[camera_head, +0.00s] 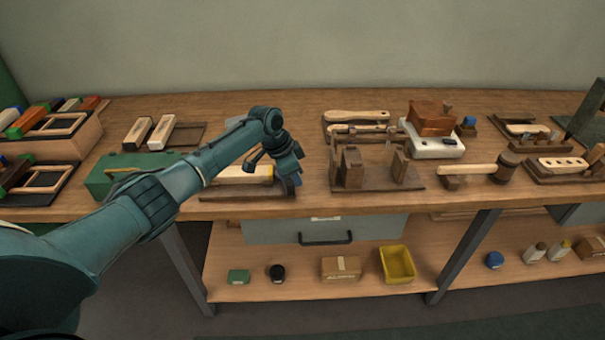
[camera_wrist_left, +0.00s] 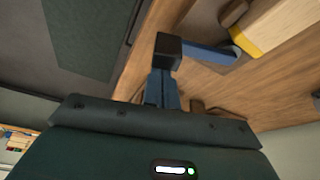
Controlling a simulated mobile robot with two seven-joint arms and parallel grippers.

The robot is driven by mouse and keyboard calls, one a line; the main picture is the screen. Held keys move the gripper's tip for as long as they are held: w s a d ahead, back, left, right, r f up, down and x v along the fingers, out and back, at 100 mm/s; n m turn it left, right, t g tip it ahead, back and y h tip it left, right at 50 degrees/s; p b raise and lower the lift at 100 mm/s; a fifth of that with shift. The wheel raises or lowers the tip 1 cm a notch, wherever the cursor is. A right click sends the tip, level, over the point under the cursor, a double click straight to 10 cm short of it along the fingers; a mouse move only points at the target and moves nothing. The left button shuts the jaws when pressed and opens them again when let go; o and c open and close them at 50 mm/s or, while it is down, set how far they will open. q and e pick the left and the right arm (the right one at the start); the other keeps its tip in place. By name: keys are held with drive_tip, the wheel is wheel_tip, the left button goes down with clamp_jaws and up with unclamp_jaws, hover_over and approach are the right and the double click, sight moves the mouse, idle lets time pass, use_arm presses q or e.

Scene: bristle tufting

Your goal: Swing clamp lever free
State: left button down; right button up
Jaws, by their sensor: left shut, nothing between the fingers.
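My left gripper (camera_head: 290,186) is low over the front of the bench, at the right end of a pale block with a yellow end (camera_head: 245,174). In the left wrist view the fingers of this gripper (camera_wrist_left: 168,55) are shut and empty. A blue bar (camera_wrist_left: 210,54), which looks like the clamp lever, lies right beside the dark fingertips; I cannot tell whether they touch. The pale block's yellow edge (camera_wrist_left: 245,45) is just beyond the bar. In the head view my gripper hides most of this spot. My right gripper is not in view.
The block sits on a dark wooden base (camera_head: 235,195). A green box (camera_head: 125,170) stands to its left. A brown wooden fixture with uprights (camera_head: 375,178) stands close on the right, and a mallet (camera_head: 485,168) lies farther right. The bench's front edge is just below my gripper.

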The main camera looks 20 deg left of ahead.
use_arm(q)
drive_tip(key=shift+s+a+m+g, duration=0.3)
drive_tip(key=shift+s+a+m, duration=0.3)
drive_tip(key=shift+m, duration=0.5)
drive_tip(key=shift+s+a+p, duration=0.3)
drive_tip(key=shift+a+p, duration=0.05)
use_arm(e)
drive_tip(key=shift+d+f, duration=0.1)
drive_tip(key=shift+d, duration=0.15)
use_arm(q)
drive_tip(key=shift+s+a, duration=0.1)
